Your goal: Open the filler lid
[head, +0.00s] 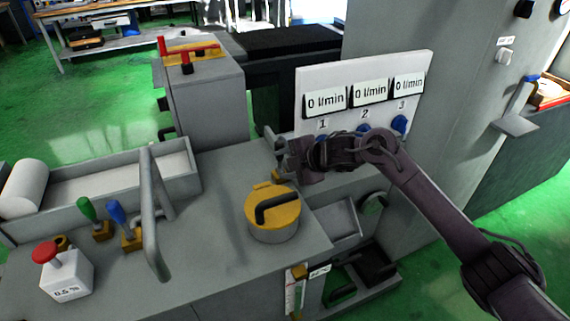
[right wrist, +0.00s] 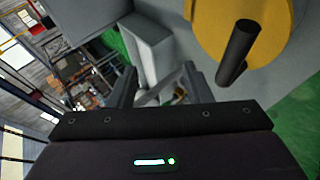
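The filler lid (head: 285,217) is a yellow round cap with a black bar handle (head: 277,205). It sits flat on a grey cylindrical filler neck (head: 272,234) on the machine top, and looks closed. My right gripper (head: 272,157) is above and behind the lid in the head view, apart from it. In the right wrist view its two fingers (right wrist: 160,82) are spread with nothing held between them. There the yellow lid (right wrist: 212,28) and its black handle (right wrist: 238,52) lie up and right of the fingers. My left gripper is not in view.
A white panel (head: 365,75) with flow displays and blue knobs stands behind my right gripper. A curved grey bar (head: 152,215) rises left of the lid. Green and blue levers (head: 118,212) and a red-button box (head: 67,275) are farther left. The grey top between bar and lid is clear.

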